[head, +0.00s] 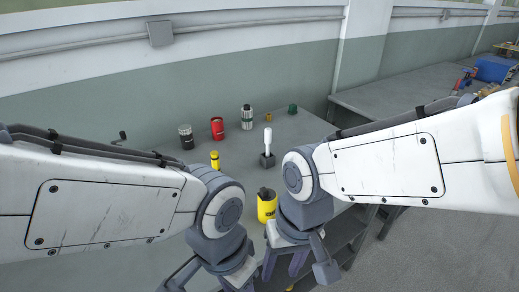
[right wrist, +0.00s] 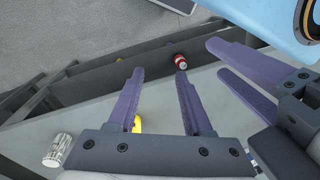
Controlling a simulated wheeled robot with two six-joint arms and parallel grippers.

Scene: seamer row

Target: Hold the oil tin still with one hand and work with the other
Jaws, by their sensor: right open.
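The yellow tin (head: 267,207) with dark lettering and a dark top, which I take for the oil tin, stands near the front edge of the grey bench. My right gripper (head: 284,268) is open, below and nearer than the tin in the head view. In the right wrist view its two purple fingers (right wrist: 159,76) are apart with nothing between them. A yellow patch (right wrist: 137,124) shows behind one finger, perhaps the tin. My left gripper (right wrist: 217,56) shows at the right there, its purple fingers apart. In the head view its fingers are mostly out of frame.
A dark can (head: 186,137), a red can (head: 217,128) and a silver can (head: 247,117) stand along the back. A white-handled tool (head: 268,139) stands upright in a dark block (head: 267,160). A small yellow bottle (head: 215,160) is left of it. Free bench top lies between.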

